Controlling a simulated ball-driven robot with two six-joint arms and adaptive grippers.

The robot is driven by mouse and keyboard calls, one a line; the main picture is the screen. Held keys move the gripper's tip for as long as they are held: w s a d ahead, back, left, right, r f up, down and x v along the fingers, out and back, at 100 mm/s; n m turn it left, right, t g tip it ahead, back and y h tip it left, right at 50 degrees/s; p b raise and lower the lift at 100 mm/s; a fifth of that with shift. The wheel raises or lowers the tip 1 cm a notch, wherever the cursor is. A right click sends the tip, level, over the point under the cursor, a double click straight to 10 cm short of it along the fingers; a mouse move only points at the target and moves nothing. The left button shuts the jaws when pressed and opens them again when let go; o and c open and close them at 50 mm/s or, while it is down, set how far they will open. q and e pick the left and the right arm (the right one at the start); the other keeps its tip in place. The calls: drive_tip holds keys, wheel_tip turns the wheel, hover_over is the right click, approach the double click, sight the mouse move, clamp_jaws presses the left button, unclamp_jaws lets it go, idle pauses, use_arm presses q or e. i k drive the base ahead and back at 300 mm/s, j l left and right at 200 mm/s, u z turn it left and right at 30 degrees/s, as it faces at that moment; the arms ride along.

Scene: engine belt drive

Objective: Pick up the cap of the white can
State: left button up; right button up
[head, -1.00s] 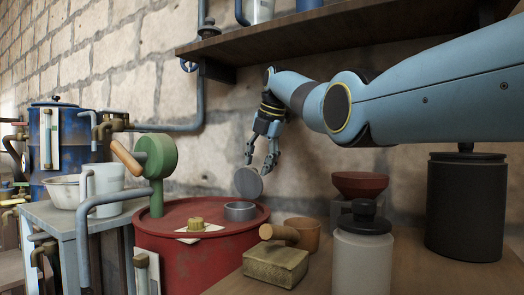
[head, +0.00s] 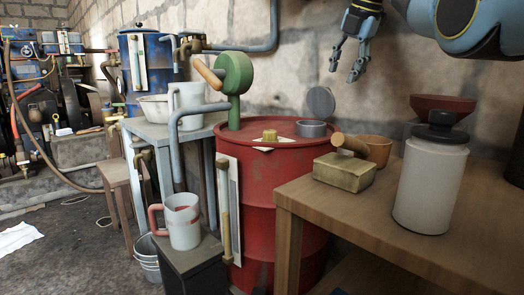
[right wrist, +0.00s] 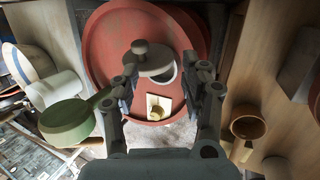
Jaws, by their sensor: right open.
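The white can (head: 430,188) stands upright at the right of the wooden table in the head view. Its dark cap (head: 440,127), with a knob on top, sits on the can. My right gripper (head: 346,68) is open and empty, up and to the left of the can, in front of the wall. It is apart from the cap. In the right wrist view my right gripper (right wrist: 168,88) shows its two fingers spread above the red drum. I cannot make out the white can in that view. My left gripper is not in view.
The red drum (head: 262,185) has a raised grey lid (head: 321,102) near my right gripper and a green part (head: 234,74). The table's front is clear.

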sight(441, 122)
drive_tip(key=k+l, duration=0.2)
drive_tip(key=k, duration=0.25)
drive_tip(key=k+l, duration=0.2)
drive_tip(key=k, duration=0.25)
drive_tip(key=k+l, duration=0.25)
drive_tip(key=k, duration=0.2)
drive_tip(key=k+l, duration=0.2)
drive_tip(key=k, duration=0.25)
